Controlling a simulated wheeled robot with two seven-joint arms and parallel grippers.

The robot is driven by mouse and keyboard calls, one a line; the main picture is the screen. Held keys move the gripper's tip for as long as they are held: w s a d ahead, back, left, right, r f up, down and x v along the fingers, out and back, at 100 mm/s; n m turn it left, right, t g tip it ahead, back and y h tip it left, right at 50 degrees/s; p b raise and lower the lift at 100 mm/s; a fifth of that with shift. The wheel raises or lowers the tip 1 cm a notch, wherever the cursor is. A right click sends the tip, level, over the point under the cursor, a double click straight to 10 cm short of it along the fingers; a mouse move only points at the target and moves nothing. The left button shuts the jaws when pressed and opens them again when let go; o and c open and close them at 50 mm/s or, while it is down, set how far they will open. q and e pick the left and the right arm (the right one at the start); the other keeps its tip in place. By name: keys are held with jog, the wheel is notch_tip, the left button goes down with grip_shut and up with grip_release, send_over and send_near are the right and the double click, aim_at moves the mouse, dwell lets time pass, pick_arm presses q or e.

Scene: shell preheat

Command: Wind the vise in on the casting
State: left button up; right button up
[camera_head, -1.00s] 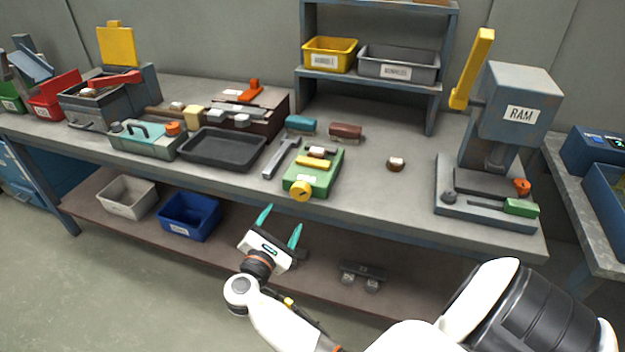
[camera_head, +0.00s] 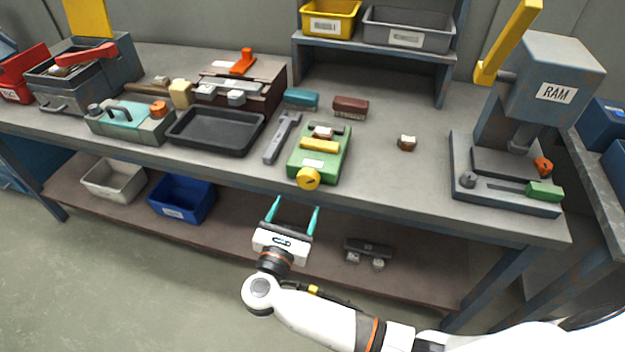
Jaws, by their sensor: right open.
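The green vise (camera_head: 301,166) stands near the front edge of the bench, with a yellow bar across it and a yellow round knob (camera_head: 308,179) on its front. A small pale-topped block (camera_head: 323,131) sits at its far end; I cannot tell whether this is the casting. Another small brown block with a pale top (camera_head: 407,143) lies on the bench to the right of the vise. My right gripper (camera_head: 293,215) is open and empty, below and in front of the knob, its teal fingers pointing toward the bench. My left gripper does not show.
A grey wrench (camera_head: 282,138) lies just left of the vise, beside a black tray (camera_head: 215,131). The ram press (camera_head: 545,95) stands right. A blue bin (camera_head: 182,199) is on the lower shelf.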

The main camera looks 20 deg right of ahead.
aim_at(308, 182)
jog(key=x, duration=0.9)
jog(key=shift+w, duration=0.1)
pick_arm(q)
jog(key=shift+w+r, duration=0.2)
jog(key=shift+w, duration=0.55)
pick_arm(e)
jog(key=c, duration=1)
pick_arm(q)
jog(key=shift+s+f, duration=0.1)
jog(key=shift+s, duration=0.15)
pick_arm(e)
jog(key=m+b, duration=0.1)
jog(key=m, duration=0.1)
jog(key=shift+d+f+m, duration=0.1)
jog(key=shift+f+m, duration=0.05)
jog(key=shift+m, duration=0.25)
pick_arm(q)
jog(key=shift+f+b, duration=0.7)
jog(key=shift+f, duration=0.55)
pick_arm(e)
jog(key=shift+m, duration=1.4)
